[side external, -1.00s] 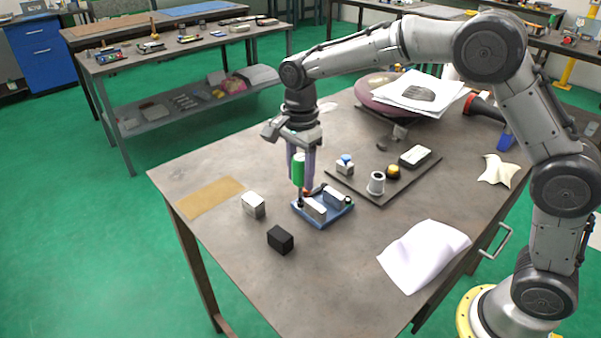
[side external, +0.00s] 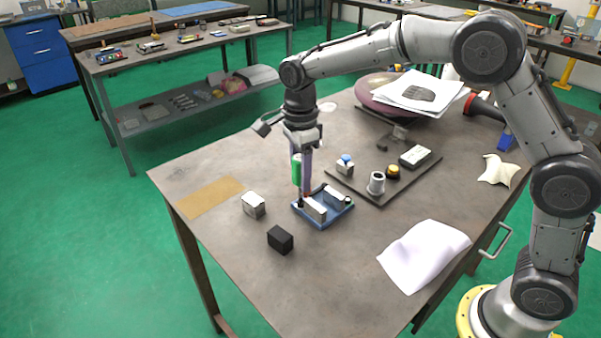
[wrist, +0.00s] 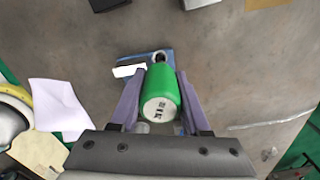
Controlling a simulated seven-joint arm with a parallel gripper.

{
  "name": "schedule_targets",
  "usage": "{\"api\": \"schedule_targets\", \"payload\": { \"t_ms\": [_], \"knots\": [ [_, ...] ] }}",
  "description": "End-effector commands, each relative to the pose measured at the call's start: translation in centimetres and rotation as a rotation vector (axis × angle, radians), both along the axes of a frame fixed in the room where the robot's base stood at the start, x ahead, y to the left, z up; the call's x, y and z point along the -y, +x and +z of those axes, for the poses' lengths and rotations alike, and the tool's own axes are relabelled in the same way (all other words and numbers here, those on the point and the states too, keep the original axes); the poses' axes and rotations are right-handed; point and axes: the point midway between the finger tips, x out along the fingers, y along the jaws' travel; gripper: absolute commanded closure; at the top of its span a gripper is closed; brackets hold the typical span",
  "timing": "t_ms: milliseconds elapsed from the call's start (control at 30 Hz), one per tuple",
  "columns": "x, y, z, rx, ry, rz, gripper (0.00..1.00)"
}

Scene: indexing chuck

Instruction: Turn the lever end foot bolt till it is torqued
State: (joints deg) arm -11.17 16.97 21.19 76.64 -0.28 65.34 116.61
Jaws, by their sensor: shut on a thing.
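A blue fixture (side external: 338,214) with pale metal blocks sits on the table; part of it also shows in the wrist view (wrist: 166,56). My gripper (side external: 302,178) is over its far left side, fingers pointing down. The purple fingers are shut on a green-handled driver (side external: 296,170), which stands about upright. In the wrist view the green handle (wrist: 160,92) is between the two fingers. The driver's lower end is at the fixture's left corner area. The foot bolt under it is hidden, so I cannot tell how the tip sits on it.
A dark tray (side external: 380,198) with a grey cylinder (side external: 376,183) and small parts lies right of the fixture. A black block (side external: 280,240) and a silver block (side external: 254,205) stand to the left. White paper (side external: 425,255) lies in front right.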

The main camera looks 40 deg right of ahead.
Motion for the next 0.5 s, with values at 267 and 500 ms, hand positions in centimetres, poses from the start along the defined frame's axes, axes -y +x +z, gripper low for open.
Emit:
{"api": "schedule_targets", "payload": {
  "t_ms": [267,500],
  "knots": [
    [0.00,0.03,0.05,0.001,0.001,-0.237,1.00],
    [0.00,0.03,0.05,0.002,0.001,-0.297,1.00]
  ]
}}
